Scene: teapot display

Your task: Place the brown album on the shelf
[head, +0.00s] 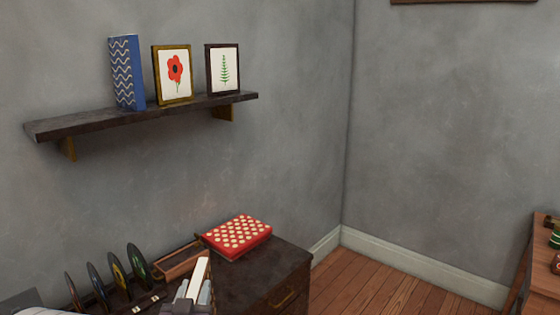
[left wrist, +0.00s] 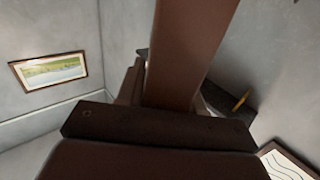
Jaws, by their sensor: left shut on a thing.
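The dark wooden shelf (head: 65,125) is on the left wall in the head view. It bears a blue wavy-patterned book and two framed pictures. My left gripper (head: 194,291) is low in the head view, below the shelf, shut on a slim upright thing. I take this thing to be the brown album (head: 199,272); it shows a pale edge in the head view and a brown face in the left wrist view (left wrist: 186,50). Most of it is hidden by the gripper or foreshortened. My right gripper is not in view.
On the shelf stand the blue book (head: 126,73), a poppy picture (head: 172,75) and a fern picture (head: 222,69); its left end is bare. Below, a dark cabinet (head: 285,262) bears a red dotted box (head: 237,236), a wooden tray (head: 180,263) and several upright discs (head: 120,275).

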